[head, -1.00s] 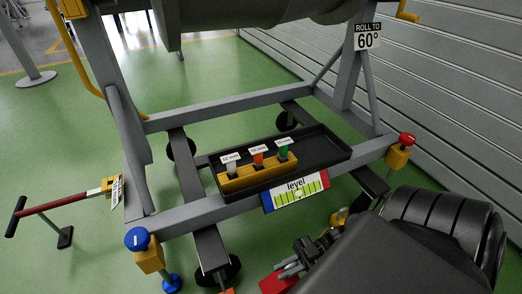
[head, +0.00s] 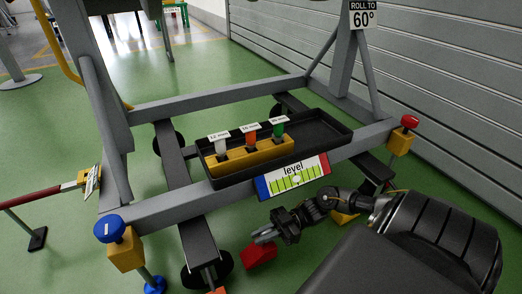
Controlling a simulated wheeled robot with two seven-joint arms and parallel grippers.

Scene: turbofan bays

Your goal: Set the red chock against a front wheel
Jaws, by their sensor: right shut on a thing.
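My right gripper (head: 264,236) comes in from the lower right and is shut on the red chock (head: 257,257). The chock hangs below the fingers, close to the green floor; I cannot tell whether it touches it. The near-left front wheel (head: 207,269) is a dark caster under the end of the stand's frame. The chock is to the right of this wheel, with a visible gap between them. The front wheel at the right end is mostly hidden behind the frame and my arm. My left gripper is not in view.
The grey stand's front beam (head: 220,193) crosses above, carrying a black tray (head: 322,134) and a level sign (head: 293,178). A blue-knobbed jack (head: 109,229) stands left, a red-knobbed one (head: 409,122) right. An orange piece (head: 216,290) shows by the wheel at the bottom edge.

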